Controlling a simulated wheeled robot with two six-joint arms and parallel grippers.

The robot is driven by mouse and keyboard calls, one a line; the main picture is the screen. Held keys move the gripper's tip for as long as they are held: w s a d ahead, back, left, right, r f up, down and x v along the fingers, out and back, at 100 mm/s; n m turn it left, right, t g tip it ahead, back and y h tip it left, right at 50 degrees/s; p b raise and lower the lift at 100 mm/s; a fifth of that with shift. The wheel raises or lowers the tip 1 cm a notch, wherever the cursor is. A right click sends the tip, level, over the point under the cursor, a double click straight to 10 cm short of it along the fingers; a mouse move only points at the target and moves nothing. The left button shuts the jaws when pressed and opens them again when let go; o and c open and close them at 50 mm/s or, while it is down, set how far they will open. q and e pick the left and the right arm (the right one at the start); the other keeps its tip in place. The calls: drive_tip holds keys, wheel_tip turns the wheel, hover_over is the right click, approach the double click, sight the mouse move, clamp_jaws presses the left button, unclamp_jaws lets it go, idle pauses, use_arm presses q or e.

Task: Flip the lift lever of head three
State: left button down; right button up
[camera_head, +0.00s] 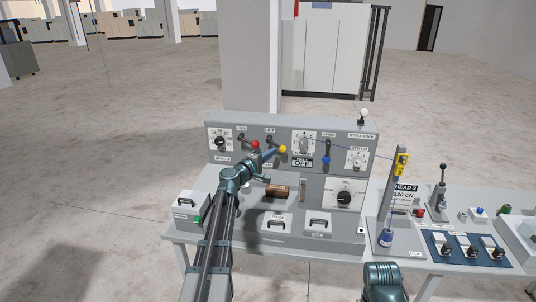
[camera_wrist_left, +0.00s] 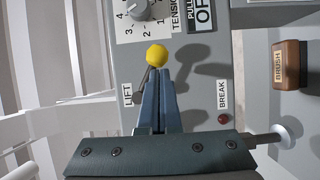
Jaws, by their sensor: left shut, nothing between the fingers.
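The lift lever is a thin rod ending in a yellow ball knob (camera_head: 282,149) on the grey head panel (camera_head: 360,133). In the left wrist view the yellow knob (camera_wrist_left: 157,54) stands at the fingertips, close to the LIFT label (camera_wrist_left: 128,95). My left gripper (camera_head: 274,152) is shut with nothing held. In the left wrist view its blue fingers (camera_wrist_left: 158,75) lie beside the lever rod, just short of the knob. Whether they touch it I cannot tell. Part of my right arm (camera_head: 382,282) shows at the bottom; its gripper is out of view.
A red-knobbed lever (camera_head: 255,144) is left of the lift lever, and a blue-knobbed one (camera_head: 326,160) is right. The tension dial (camera_head: 304,144) is close by. A brown brush (camera_head: 278,190) lies below. A thread post (camera_head: 400,180) stands to the right.

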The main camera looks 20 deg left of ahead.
use_arm(q)
drive_tip(key=shift+d, duration=0.1)
drive_tip(key=shift+w+d+r+n, duration=0.25)
drive_tip(key=shift+d+r+n, duration=0.1)
drive_tip(key=shift+d+n, duration=0.2)
drive_tip(key=shift+t, duration=0.3)
drive_tip(key=shift+a, duration=0.1)
